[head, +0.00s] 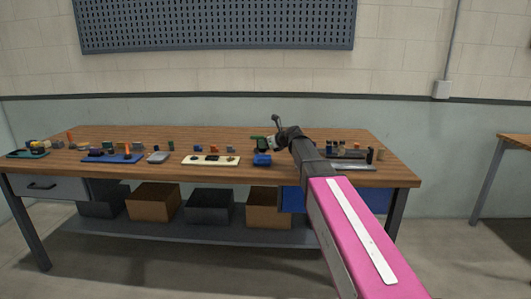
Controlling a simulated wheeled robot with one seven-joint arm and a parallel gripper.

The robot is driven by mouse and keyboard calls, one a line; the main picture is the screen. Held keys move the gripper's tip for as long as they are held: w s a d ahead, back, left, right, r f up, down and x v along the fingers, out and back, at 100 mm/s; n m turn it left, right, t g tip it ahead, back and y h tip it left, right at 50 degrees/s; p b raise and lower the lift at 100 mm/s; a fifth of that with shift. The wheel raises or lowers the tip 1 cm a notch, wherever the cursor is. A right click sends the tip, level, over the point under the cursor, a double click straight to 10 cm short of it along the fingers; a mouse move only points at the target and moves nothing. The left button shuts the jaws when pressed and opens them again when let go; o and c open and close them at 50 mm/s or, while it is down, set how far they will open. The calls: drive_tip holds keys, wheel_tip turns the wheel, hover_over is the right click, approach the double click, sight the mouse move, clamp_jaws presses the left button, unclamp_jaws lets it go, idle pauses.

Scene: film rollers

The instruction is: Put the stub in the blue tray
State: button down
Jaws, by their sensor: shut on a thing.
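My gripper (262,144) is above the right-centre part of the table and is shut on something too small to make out. A small green patch shows at its end; I cannot tell whether it belongs to the held thing. A blue block-like thing (262,160) is just below the gripper near the table's front edge; I cannot tell whether they touch. A flat blue tray (97,158) lies left of centre, with an orange upright piece and small dark things on it. I cannot pick out the stub for certain.
A cream tray (190,161) with dark pieces lies at centre on the wooden table (250,177). A teal tray (13,154) is at far left. A grey plate (352,166) and several small dark cylinders are right of my arm. Bins stand on the shelf below.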

sight(265, 151)
drive_tip(key=shift+f, duration=2)
drive_tip(key=shift+f, duration=0.1)
drive_tip(key=c, duration=0.7)
unclamp_jaws()
drive_tip(key=v, duration=1.2)
